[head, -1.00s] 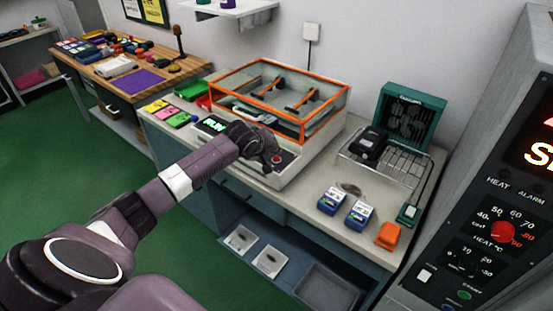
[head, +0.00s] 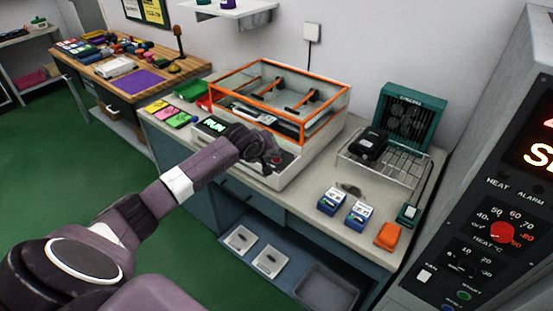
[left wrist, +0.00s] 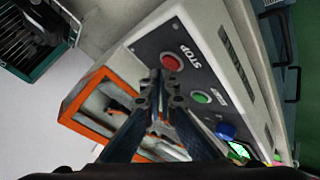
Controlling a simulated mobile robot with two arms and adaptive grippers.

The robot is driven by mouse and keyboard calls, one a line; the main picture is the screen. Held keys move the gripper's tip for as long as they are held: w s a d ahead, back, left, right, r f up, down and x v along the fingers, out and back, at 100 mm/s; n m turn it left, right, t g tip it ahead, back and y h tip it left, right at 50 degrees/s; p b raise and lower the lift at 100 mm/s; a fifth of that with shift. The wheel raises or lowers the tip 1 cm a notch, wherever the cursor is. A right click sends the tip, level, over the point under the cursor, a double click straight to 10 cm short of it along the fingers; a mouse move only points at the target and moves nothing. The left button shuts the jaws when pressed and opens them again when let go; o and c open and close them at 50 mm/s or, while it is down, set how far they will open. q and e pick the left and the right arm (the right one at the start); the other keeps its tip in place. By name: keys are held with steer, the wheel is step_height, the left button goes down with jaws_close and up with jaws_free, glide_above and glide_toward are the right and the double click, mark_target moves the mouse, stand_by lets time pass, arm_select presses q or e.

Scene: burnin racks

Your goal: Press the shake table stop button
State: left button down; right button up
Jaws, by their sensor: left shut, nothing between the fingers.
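The shake table (head: 322,140) has an orange-framed clear cover and a pale front panel, and its display (head: 214,124) reads RUN in green. The red stop button (left wrist: 172,62), marked STOP, shows in full in the left wrist view, beside a green button (left wrist: 202,98) and a blue knob (left wrist: 225,130). My left gripper (head: 272,163) is shut and empty at the right end of the panel. In the left wrist view its closed fingertips (left wrist: 161,82) appear just below the red button; I cannot tell whether they touch it. My right gripper is not in view.
A wire rack (head: 400,168) with a black device stands to the right on the bench. Blue-and-white boxes (head: 332,201) and an orange item (head: 388,236) lie near the front edge. An oven-like control panel (head: 490,230) is at far right.

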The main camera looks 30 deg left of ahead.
mark_target(275, 160)
arm_select(q)
steer(key=shift+f, duration=0.6)
stand_by(0.8)
steer(key=shift+r, duration=0.1)
steer(key=shift+r+p, duration=0.75)
steer(key=shift+p, duration=0.25)
step_height(275, 160, up, 5)
steer(key=p, duration=0.5)
steer(key=shift+r, duration=0.1)
stand_by(0.4)
